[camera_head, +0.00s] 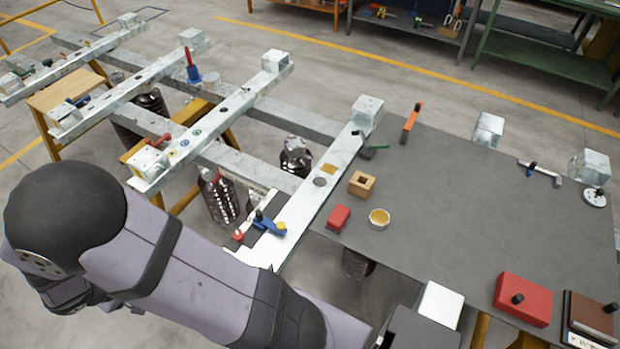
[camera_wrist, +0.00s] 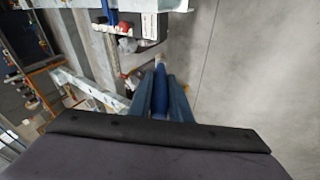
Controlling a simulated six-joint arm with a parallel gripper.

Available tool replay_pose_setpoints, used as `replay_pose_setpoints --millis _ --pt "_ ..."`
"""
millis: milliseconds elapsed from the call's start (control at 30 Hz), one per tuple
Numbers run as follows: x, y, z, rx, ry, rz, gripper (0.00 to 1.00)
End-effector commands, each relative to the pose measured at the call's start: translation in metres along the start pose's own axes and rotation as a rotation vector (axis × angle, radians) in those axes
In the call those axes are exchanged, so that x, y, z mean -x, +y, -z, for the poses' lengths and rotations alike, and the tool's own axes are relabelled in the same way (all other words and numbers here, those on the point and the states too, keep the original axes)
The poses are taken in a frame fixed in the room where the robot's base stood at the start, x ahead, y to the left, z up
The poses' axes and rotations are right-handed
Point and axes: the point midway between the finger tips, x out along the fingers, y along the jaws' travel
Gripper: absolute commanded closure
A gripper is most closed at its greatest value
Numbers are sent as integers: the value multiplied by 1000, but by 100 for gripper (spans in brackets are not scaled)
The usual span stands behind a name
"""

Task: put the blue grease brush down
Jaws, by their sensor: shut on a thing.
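The blue grease brush (camera_wrist: 160,92) is in the wrist view, a blue body with a paler far end, held between the two blue-grey fingers of my gripper (camera_wrist: 161,98). My gripper is shut on it. The bare grey floor (camera_wrist: 235,60) shows beyond and to the right of it, and a pale metal rail (camera_wrist: 88,88) lies to the left. I cannot tell whether the brush touches anything. In the head view I cannot make out my gripper or the held brush; my arm fills the lower left.
In the head view a dark grey tabletop (camera_head: 450,215) holds a red block (camera_head: 339,217), a wooden block with a hole (camera_head: 362,184), a round yellow tin (camera_head: 379,218) and a red box (camera_head: 522,299). Wide tabletop areas are clear.

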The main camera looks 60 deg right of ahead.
Motion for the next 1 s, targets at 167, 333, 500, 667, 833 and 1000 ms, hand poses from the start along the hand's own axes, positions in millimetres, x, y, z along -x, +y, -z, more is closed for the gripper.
replay_pose_setpoints --millis 167,333,500,667,833,1000 --pt "34 37 19 -59 -40 49 100" --pt "28 89 41 -231 -142 82 100" --pt "-7 139 52 -433 -242 90 100" --pt "-47 191 52 -631 -328 87 100" --pt "-90 252 39 -845 -406 80 100" --pt "-130 317 12 -1055 -473 71 100"
